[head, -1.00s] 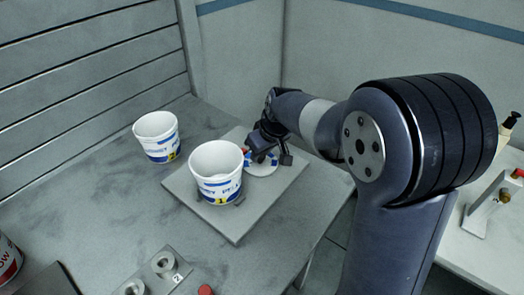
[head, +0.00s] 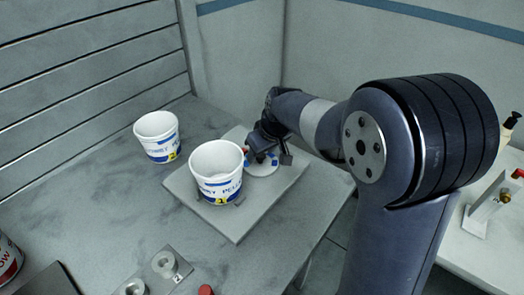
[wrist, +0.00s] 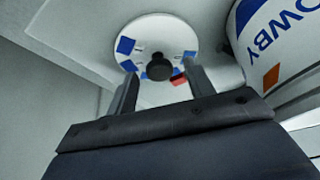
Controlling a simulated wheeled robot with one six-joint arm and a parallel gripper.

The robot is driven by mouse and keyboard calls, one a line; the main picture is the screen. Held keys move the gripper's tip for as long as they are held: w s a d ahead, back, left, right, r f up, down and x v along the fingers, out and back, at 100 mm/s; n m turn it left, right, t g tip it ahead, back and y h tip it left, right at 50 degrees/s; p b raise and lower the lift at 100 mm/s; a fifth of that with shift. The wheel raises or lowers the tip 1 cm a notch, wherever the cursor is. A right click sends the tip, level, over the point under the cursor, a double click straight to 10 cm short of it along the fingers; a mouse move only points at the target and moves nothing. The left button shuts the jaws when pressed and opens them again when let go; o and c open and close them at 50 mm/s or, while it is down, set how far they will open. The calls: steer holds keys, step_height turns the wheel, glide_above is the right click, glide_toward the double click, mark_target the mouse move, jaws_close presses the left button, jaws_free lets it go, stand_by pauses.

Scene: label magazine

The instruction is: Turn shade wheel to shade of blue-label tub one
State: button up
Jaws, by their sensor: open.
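The shade wheel (wrist: 137,28) is a white disc with blue patches and a red mark near its rim and a dark knob (wrist: 158,66) at its middle. In the head view the wheel (head: 262,169) lies on a grey plate, partly hidden by my gripper (head: 270,153). My gripper (wrist: 161,72) is open, its fingers on either side of the knob in the wrist view; contact cannot be told. A white tub with blue lettering and a yellow number patch (head: 217,172) stands on the plate left of the wheel.
The grey plate (head: 238,228) rests on a grey table (head: 110,205). A bracket with round holders (head: 165,264) and a red knob (head: 205,290) are at the front. A red-labelled tub (head: 8,262) is cut off at left. Walls enclose the back.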

steer(key=v, duration=1)
steer(key=shift+r, duration=0.35)
steer(key=shift+d, duration=0.15)
steer(key=x, duration=1)
steer(key=shift+f, duration=0.4)
